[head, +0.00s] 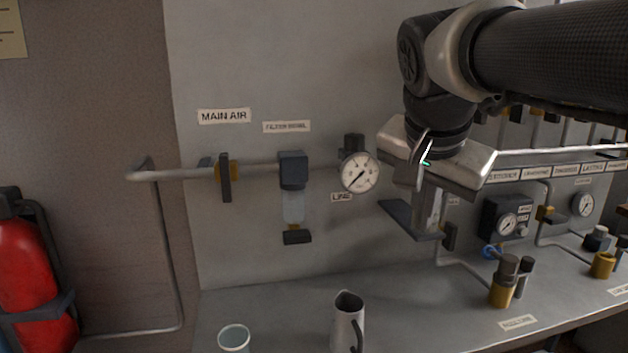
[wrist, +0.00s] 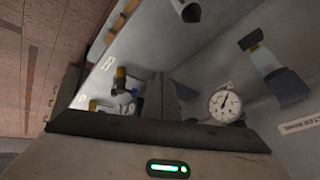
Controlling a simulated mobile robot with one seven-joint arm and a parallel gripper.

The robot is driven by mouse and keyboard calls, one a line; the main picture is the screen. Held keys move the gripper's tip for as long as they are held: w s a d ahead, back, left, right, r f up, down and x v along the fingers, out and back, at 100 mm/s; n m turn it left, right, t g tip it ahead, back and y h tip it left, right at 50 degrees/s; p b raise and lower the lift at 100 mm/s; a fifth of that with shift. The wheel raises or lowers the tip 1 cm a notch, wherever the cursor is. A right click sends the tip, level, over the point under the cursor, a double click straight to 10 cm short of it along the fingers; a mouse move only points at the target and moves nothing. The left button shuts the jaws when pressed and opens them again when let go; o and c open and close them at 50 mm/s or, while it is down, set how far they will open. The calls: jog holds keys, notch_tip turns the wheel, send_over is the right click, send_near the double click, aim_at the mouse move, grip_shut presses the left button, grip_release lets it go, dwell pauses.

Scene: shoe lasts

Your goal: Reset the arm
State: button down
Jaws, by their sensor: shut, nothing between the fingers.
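My gripper (head: 428,226) hangs from my arm in the right half of the head view, fingers pointing down, in front of the grey panel (head: 240,240). Its fingers are together with nothing between them. In the wrist view the closed fingers (wrist: 163,92) rise from the dark edge of the hand. My gripper overlaps part of the pipework behind it in the head view, so that stretch is hidden, and I cannot tell the gap to it.
Left of my gripper are a round gauge (head: 360,173), a filter bowl (head: 293,204) and a pipe valve (head: 226,176). A pitcher (head: 347,322) and a cup (head: 234,338) stand on the bench (head: 420,310). Brass fittings (head: 502,290) stand right. A fire extinguisher (head: 28,268) is far left.

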jog(key=s+a+f+n+y, duration=0.25)
jog(key=s+f+n, duration=0.65)
jog(key=s+f, duration=0.55)
notch_tip(320, 180, up, 18)
jog(key=p, duration=1.8)
jog(key=shift+w+a+f, duration=0.25)
jog(key=shift+w+a, duration=0.2)
